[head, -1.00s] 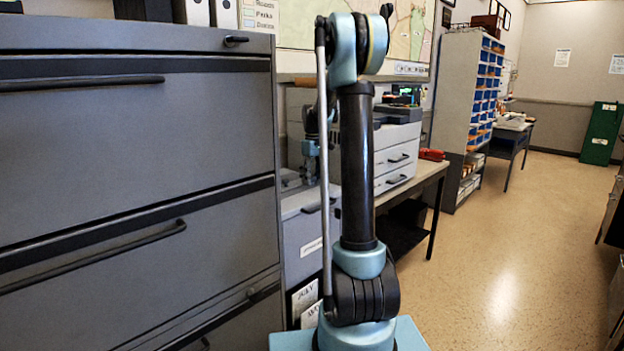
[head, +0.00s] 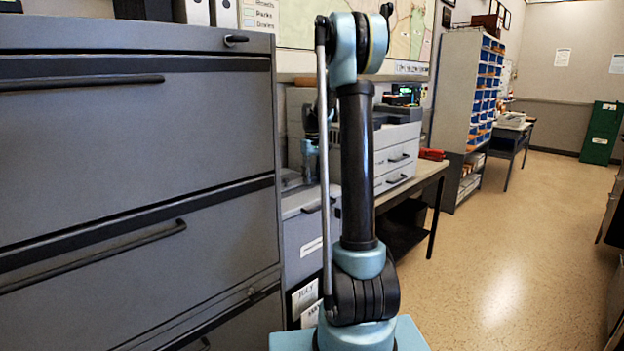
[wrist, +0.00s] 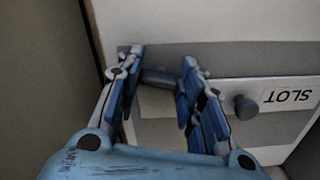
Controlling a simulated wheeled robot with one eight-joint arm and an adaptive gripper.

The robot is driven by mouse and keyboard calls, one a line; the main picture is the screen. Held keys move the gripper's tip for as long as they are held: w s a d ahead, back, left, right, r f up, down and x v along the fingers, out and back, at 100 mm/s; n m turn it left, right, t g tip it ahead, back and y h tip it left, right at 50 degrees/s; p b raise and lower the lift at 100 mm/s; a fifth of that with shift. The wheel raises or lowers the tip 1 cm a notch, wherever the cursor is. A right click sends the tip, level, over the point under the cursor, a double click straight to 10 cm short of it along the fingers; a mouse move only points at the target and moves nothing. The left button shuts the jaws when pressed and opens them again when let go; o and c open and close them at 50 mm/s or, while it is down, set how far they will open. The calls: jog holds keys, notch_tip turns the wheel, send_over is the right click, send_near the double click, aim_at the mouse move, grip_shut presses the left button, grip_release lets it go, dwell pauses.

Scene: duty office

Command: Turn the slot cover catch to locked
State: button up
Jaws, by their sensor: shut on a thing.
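In the wrist view, a pale cabinet front carries a grey slot cover strip (wrist: 222,92) with a SLOT label (wrist: 291,96) that reads upside down. A dark round knob (wrist: 246,106) sticks out of the strip beside the label. A dark grey catch (wrist: 158,77), a short bar, sits near the strip's left end. My gripper (wrist: 160,70) has its two blue fingers on either side of the catch and is shut on it. The fingers hide part of the catch and strip.
A grey drawer cabinet (head: 130,130) stands close on the left in the head view. Behind my arm are a desk (head: 425,180) with a light drawer unit (head: 395,157) and a red object (head: 431,154). The floor (head: 510,230) on the right is clear.

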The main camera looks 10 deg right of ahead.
jog(key=m, duration=0.7)
jog(key=shift+a, duration=0.2)
jog(key=m, duration=0.4)
jog(key=shift+a+m, duration=0.1)
jog(key=shift+m, duration=1.7)
jog(key=o, duration=1.1)
jog(key=shift+c, duration=0.2)
jog(key=shift+w, duration=0.1)
notch_tip(320, 180, up, 12)
